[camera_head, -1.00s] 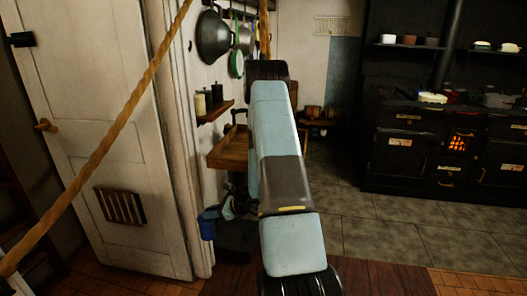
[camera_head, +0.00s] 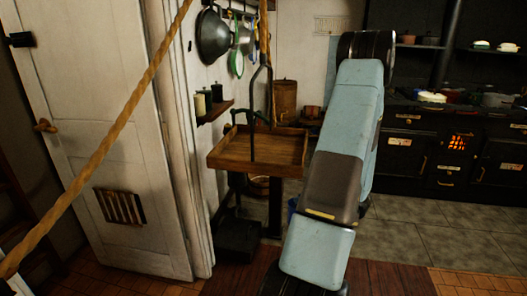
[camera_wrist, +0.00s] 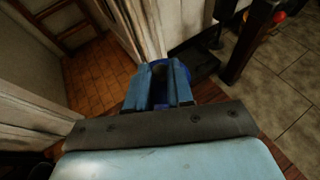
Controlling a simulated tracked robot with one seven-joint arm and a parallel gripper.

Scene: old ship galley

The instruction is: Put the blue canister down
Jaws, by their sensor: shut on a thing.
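The blue canister (camera_wrist: 185,70) is between the two blue fingers of my gripper (camera_wrist: 161,80) in the wrist view. My gripper is shut on it. Only part of its darker blue rim and side shows past the fingers. In the head view a small blue piece of the canister (camera_head: 292,207) shows at the left edge of my arm; the rest of it and my gripper are hidden behind the arm. What lies directly under the canister cannot be seen.
A wooden tray-topped stand (camera_head: 235,160) is left of my arm. A white door (camera_head: 110,170) is at the left, with a rope (camera_head: 100,155) across it. A black stove (camera_head: 430,160) stands at the back right. Grey tiled floor (camera_head: 420,240) is clear at the right.

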